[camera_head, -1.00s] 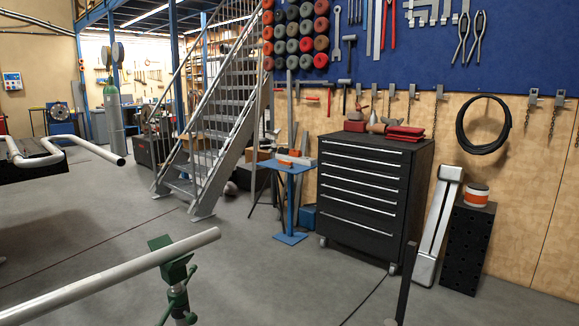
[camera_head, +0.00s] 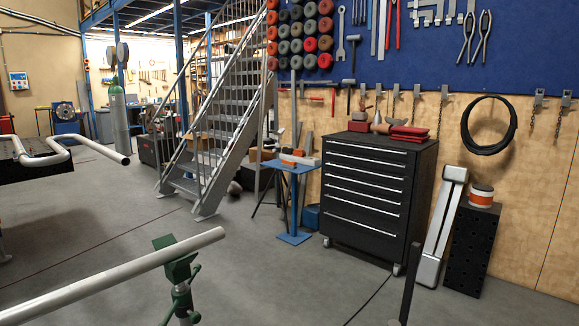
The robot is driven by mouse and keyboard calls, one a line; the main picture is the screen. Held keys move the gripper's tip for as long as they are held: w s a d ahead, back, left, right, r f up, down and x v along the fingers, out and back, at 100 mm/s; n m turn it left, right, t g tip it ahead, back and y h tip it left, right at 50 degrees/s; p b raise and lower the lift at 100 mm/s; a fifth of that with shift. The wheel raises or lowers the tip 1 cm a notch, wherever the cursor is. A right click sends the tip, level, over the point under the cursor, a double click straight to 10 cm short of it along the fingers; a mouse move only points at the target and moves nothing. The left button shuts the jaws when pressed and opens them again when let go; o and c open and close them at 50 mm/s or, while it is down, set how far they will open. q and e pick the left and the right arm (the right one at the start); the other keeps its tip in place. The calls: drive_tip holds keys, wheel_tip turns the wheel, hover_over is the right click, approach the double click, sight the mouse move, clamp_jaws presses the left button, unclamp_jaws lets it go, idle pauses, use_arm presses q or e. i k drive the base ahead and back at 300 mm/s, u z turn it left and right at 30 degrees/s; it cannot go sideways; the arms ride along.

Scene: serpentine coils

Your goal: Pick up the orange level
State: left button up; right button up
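A small orange item (camera_head: 289,163) lies on the top of a blue pedestal stand (camera_head: 294,204) in the middle of the head view, left of the black tool chest. It may be the orange level, but it is too small to tell. Pale, block-like pieces (camera_head: 305,160) lie beside it on the stand. Neither of my grippers shows in the view.
A black tool chest (camera_head: 370,195) stands right of the blue stand. A metal staircase (camera_head: 215,140) rises to its left. A long pale pipe on a green support (camera_head: 182,262) crosses the near left. Grey floor (camera_head: 270,275) lies open before the stand.

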sight(286, 163)
drive_tip(key=z, duration=3.15)
drive_tip(key=i, duration=3.35)
drive_tip(key=u, duration=2.05)
drive_tip(key=i, duration=2.2)
drive_tip(key=u, duration=1.7)
drive_tip(key=i, duration=1.25)
drive_tip(key=z, duration=0.05)
